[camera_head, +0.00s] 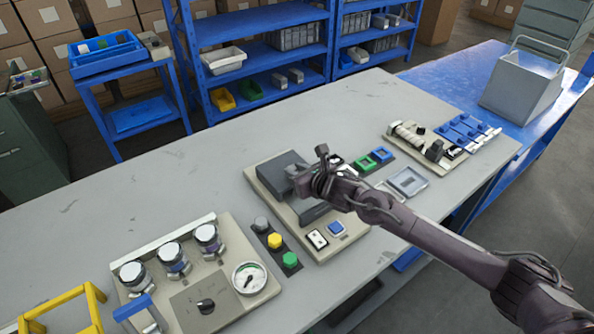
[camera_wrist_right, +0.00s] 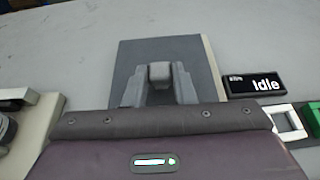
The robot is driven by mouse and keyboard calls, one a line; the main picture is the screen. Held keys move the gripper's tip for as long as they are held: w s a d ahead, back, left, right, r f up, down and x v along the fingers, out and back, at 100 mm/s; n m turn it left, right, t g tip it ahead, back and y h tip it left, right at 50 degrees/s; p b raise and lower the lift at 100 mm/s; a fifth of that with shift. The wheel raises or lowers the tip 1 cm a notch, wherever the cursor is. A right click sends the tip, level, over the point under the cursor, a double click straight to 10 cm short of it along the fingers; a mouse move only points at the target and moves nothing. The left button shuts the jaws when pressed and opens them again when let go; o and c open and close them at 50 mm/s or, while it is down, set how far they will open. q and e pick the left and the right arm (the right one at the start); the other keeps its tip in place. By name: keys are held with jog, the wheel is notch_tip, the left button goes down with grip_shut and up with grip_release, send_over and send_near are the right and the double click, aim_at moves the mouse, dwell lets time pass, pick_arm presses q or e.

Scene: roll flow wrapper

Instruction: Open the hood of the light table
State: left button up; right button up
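The light table appears to be the beige base (camera_head: 266,180) in the middle of the bench in the head view. Its dark grey hood (camera_head: 281,170) lies flat over it, seemingly closed. In the wrist view the hood (camera_wrist_right: 128,60) is a dark panel with a beige strip along its right. My right gripper (camera_head: 311,186) is over the hood's right part and hides some of it. In the wrist view my right gripper (camera_wrist_right: 159,84) has a small grey block (camera_wrist_right: 159,73) between its fingers. I cannot tell whether they touch it. My left gripper is not in view.
A panel with jars and a dial (camera_head: 227,283) and a strip of coloured buttons (camera_head: 275,241) lie left of the base. A grey frame (camera_head: 408,181) lies to the right. Behind the base the bench is clear.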

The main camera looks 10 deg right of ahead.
aim_at(288, 163)
grip_shut()
jog(key=shift+w+a+f+b, duration=0.15)
jog(key=shift+w+b, duration=0.15)
jog(key=shift+b, duration=0.1)
jog(key=w+b, duration=0.1)
jog(key=w+a+b, duration=0.1)
jog(key=w, duration=0.1)
jog(key=shift+w+a+b, duration=0.2)
jog(key=shift+b, duration=0.2)
jog(key=o, duration=0.6)
grip_release()
jog(key=shift+s+d, duration=0.1)
